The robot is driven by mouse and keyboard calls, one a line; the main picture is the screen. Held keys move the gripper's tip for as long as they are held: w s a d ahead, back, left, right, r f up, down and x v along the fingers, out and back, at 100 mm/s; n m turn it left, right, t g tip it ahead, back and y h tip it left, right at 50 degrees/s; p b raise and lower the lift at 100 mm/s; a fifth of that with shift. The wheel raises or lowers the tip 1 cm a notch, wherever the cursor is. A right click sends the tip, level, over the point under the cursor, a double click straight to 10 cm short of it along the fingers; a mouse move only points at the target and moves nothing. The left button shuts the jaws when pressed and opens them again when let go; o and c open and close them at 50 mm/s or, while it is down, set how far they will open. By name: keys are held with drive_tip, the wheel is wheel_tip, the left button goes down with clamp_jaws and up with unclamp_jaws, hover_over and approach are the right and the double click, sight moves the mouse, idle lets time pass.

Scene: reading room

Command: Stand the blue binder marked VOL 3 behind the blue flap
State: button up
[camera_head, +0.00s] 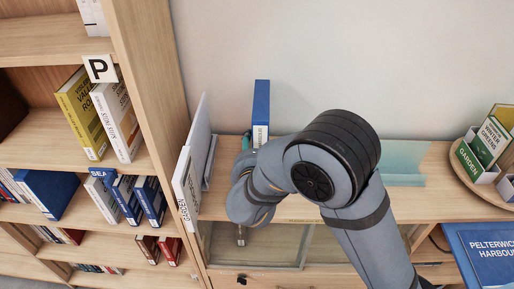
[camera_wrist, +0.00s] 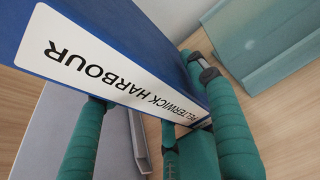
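A blue binder (camera_head: 262,98) with a white label stands upright on or just above the wooden cabinet top, its foot hidden behind my arm. In the wrist view the binder (camera_wrist: 150,55) shows "PELTERWICK HARBOUR"; I cannot read a volume number. My gripper (camera_wrist: 145,82) has green fingers on both sides of the binder and appears shut on it. In the head view my gripper (camera_head: 246,141) is mostly hidden by my arm. A blue panel (camera_head: 485,262) lettered PELTERWICK HARBOUR, apparently the blue flap, is at the lower right; what is behind it is not visible.
A white GARDEN panel (camera_head: 184,190) and a grey bookend (camera_head: 211,160) are left of the binder. A translucent teal stand (camera_head: 405,165) is on the cabinet top to the right. A round tray (camera_head: 462,178) holds GARDEN books. A tall bookcase (camera_head: 150,75) bounds the left side.

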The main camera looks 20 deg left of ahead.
drive_tip(key=shift+o, duration=0.6)
drive_tip(key=shift+r, duration=0.1)
drive_tip(key=v, duration=1.1)
drive_tip(key=shift+s+b, duration=0.1)
drive_tip(key=shift+b, duration=0.25)
drive_tip(key=shift+o, duration=0.7)
drive_tip(key=shift+s+d+r, duration=0.2)
drive_tip(key=shift+s+d, duration=0.05)
drive_tip(key=shift+s, duration=0.1)
